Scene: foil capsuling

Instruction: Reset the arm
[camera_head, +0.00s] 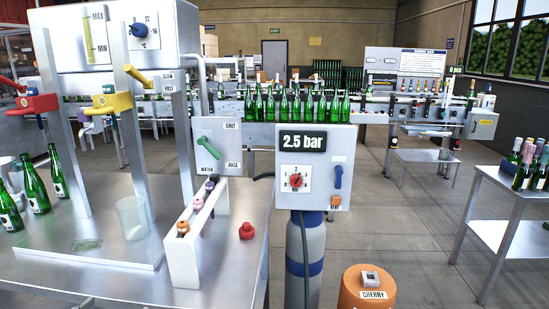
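Neither of my grippers and no part of my arms can be made out in the head view. The task names no object. A steel table (230,275) fills the lower left, with a filling stand on it. The stand carries a red valve (35,103) and a yellow valve (110,103). A clear beaker (133,217) stands below the yellow valve. A white rack (183,262) with several small coloured pieces stands at the table's right part, and a red knob-like piece (247,231) lies beside it.
Green bottles (34,185) stand at the left. A 2.5 bar control box (315,165) on a gas cylinder (305,255) stands right of the table. An orange cherry container (367,290) is in front. A side table (515,185) holds bottles. Floor between is clear.

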